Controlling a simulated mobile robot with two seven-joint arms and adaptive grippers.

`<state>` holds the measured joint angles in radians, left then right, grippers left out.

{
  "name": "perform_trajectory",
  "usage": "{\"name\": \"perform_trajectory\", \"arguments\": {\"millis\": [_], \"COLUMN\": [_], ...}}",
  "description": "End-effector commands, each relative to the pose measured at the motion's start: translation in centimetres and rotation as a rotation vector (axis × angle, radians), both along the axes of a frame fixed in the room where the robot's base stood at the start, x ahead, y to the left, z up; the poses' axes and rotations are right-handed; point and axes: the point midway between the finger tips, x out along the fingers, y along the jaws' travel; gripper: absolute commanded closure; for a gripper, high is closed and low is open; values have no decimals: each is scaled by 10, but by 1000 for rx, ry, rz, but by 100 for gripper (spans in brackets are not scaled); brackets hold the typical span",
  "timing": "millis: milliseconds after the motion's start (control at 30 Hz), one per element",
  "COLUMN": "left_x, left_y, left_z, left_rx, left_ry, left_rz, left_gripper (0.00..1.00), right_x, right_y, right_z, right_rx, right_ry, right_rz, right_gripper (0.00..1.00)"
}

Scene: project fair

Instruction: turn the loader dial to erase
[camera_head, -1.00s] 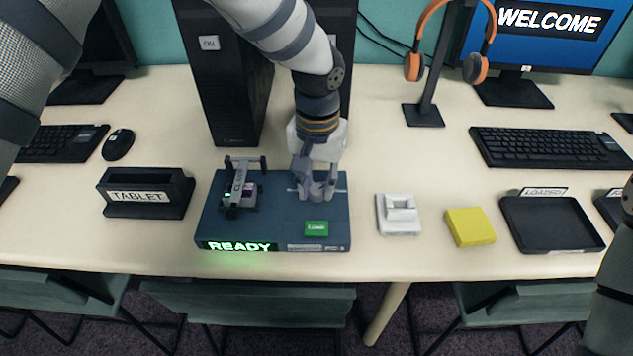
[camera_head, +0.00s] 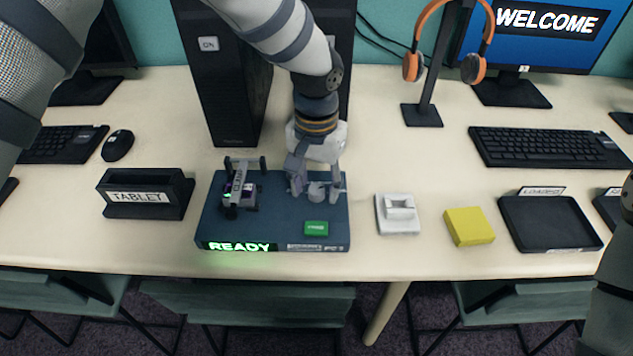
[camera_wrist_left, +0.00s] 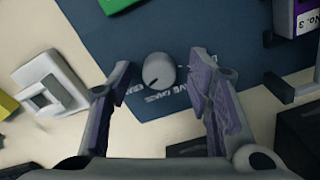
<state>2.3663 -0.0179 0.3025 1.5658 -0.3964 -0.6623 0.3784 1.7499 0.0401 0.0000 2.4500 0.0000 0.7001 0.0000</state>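The loader (camera_head: 270,222) is a dark blue box on the table with a lit green READY display, a green button (camera_head: 316,228) and a clamp (camera_head: 240,190) at its left. Its dial (camera_head: 317,190) is a round grey knob at the back right of its top. In the left wrist view the dial (camera_wrist_left: 159,70) shows a dark pointer mark, with printed words partly readable beside it. My left gripper (camera_head: 317,188) is open around the dial, one finger on each side, with gaps between fingers and knob. My right gripper is not in view; only part of my right arm shows at the right edge.
A white block-like holder (camera_head: 398,222), a yellow block (camera_head: 469,227) and a black tray (camera_head: 550,236) lie right of the loader. A tablet holder (camera_head: 147,205) stands left. Black towers (camera_head: 230,100) stand close behind. The table's front edge is just before the loader.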

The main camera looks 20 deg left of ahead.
Motion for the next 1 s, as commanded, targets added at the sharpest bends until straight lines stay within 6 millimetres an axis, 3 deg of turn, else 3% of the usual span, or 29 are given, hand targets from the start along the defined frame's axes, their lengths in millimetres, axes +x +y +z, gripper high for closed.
{"name": "perform_trajectory", "arguments": {"millis": [267, 500, 700, 1000], "left_x": [1, 1, 1, 0], "left_y": [0, 0, 0, 0], "left_z": [9, 71, 111, 120], "left_rx": [-1, -2, -1, -1], "left_ry": [-3, -7, -3, 0], "left_rz": [1, 2, 1, 0], "left_gripper": [54, 54, 54, 54], "right_x": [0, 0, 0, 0], "right_y": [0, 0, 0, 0], "right_z": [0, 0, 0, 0], "right_rx": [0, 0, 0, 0], "right_ry": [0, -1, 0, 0], "right_rz": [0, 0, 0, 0], "right_gripper": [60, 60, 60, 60]}}
